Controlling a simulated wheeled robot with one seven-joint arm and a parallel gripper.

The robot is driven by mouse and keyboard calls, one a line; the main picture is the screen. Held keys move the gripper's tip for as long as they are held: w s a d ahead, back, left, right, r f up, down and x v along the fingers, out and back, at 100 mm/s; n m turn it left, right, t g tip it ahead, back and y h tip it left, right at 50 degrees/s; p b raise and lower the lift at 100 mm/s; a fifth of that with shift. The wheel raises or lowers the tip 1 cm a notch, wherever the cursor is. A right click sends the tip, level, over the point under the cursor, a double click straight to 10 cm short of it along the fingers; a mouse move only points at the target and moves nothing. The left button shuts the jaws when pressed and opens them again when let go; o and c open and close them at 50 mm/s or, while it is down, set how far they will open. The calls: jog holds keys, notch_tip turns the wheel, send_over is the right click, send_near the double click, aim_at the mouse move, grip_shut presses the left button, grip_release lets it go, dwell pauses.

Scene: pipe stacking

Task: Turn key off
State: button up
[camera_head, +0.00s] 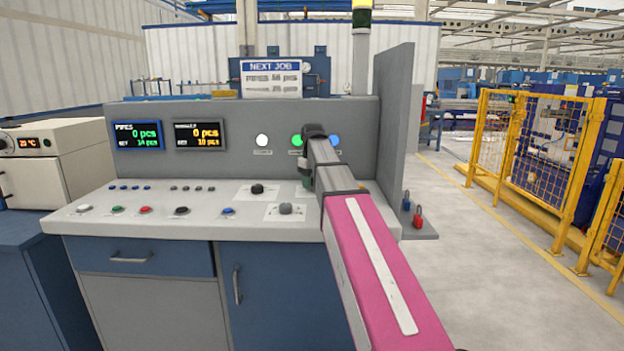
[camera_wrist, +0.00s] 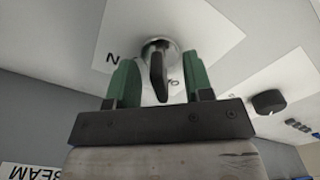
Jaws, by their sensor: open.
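In the wrist view, a dark key or switch handle (camera_wrist: 158,75) sits in a round metal collar on a white label plate (camera_wrist: 200,28) with partly visible letters. My gripper (camera_wrist: 161,80) is open, with one green finger on each side of the handle and visible gaps to it. In the head view, my arm reaches over the right part of the control panel (camera_head: 230,230). A bit of my gripper (camera_head: 306,182) shows green beside the arm, and the handle is hidden behind it.
A black knob (camera_head: 257,188) and a grey knob (camera_head: 285,209) stand left of my arm. Several push buttons line the panel. A grey side wall (camera_head: 392,120) rises to the right, with a red padlock (camera_head: 418,217) beyond it.

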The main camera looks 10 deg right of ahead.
jog(key=shift+r, duration=0.1)
jog(key=shift+r, duration=3.4)
